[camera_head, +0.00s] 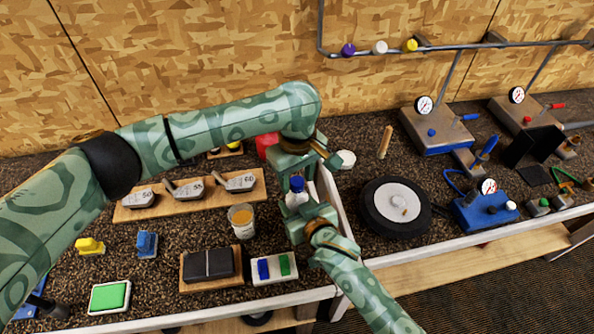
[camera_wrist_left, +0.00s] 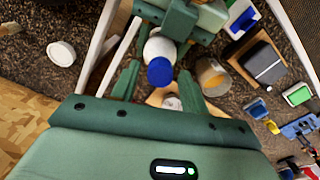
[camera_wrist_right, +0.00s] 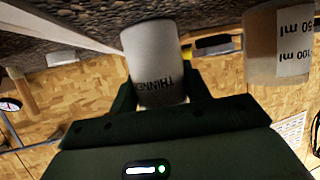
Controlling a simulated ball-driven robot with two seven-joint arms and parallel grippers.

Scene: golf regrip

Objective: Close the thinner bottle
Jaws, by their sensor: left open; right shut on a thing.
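The white thinner bottle (camera_head: 296,199) stands upright on the bench beside the white divider; its THINNER lettering shows upside down in the right wrist view (camera_wrist_right: 156,65). A blue cap (camera_head: 297,184) is at its top and also shows in the left wrist view (camera_wrist_left: 160,71). I cannot tell how tightly it sits. My right gripper (camera_head: 303,212) is shut on the bottle's body from the front. My left gripper (camera_head: 297,175) is open above the bottle, and in its wrist view the cap lies between its fingers (camera_wrist_left: 157,78), with no clear contact.
A measuring cup with amber liquid (camera_head: 241,220) stands just left of the bottle. A tray with blue and green blocks (camera_head: 274,268) lies in front. Labelled irons on a wooden board (camera_head: 190,195) are at the left. A wheel (camera_head: 396,205) lies right of the divider (camera_head: 331,200).

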